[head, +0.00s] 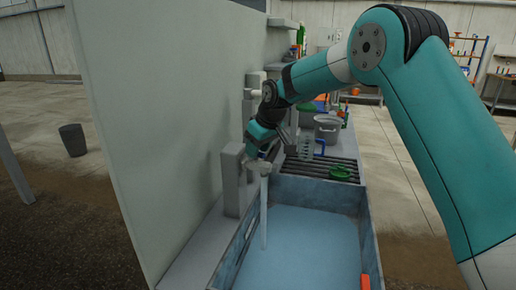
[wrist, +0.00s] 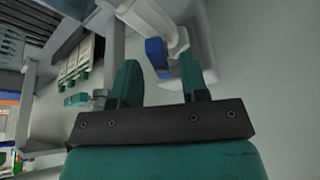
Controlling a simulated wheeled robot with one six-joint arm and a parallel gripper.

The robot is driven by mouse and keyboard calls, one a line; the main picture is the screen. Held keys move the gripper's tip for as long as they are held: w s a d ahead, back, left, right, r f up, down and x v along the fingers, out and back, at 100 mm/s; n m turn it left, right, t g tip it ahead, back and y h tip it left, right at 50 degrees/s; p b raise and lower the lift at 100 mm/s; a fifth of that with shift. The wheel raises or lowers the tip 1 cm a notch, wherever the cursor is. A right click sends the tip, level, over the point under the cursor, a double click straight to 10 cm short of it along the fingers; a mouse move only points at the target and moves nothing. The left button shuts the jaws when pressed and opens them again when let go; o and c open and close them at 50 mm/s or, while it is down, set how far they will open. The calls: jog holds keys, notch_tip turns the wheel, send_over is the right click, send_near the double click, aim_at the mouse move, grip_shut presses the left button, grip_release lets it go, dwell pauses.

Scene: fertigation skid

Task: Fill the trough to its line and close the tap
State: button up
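The trough (head: 368,238) is a blue-grey open basin at the lower middle of the head view, with light blue water (head: 310,240) in it. A pale stream (head: 264,212) falls into its left side from the tap by the wall. The fill line cannot be made out. My gripper (head: 262,160) is at the tap, above the trough's back left corner; the arm partly hides the tap. In the wrist view my gripper's two green fingers (wrist: 162,85) stand apart. A blue lever (wrist: 157,54) and the white tap body (wrist: 158,22) show beyond and between them; contact cannot be told.
A tall grey panel (head: 165,130) stands close on the left. A dark slatted grate (head: 310,168) with a green round item (head: 341,172) lies behind the trough. A grey pot (head: 327,127) stands further back. An orange piece (head: 365,282) is at the trough's right edge.

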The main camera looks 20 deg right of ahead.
jog(key=b+v, duration=0.1)
jog(key=v, duration=1.6)
jog(key=shift+r+b, duration=0.2)
jog(key=shift+b, duration=0.1)
jog(key=shift+o, duration=0.6)
jog(key=shift+g, duration=0.3)
jog(key=p+x, duration=0.1)
jog(key=x, duration=0.5)
jog(key=p+x, duration=0.2)
jog(key=x, duration=0.5)
jog(key=p+x, duration=0.1)
jog(key=x, duration=0.5)
jog(key=shift+w+f+p, duration=0.3)
jog(key=shift+w, duration=0.2)
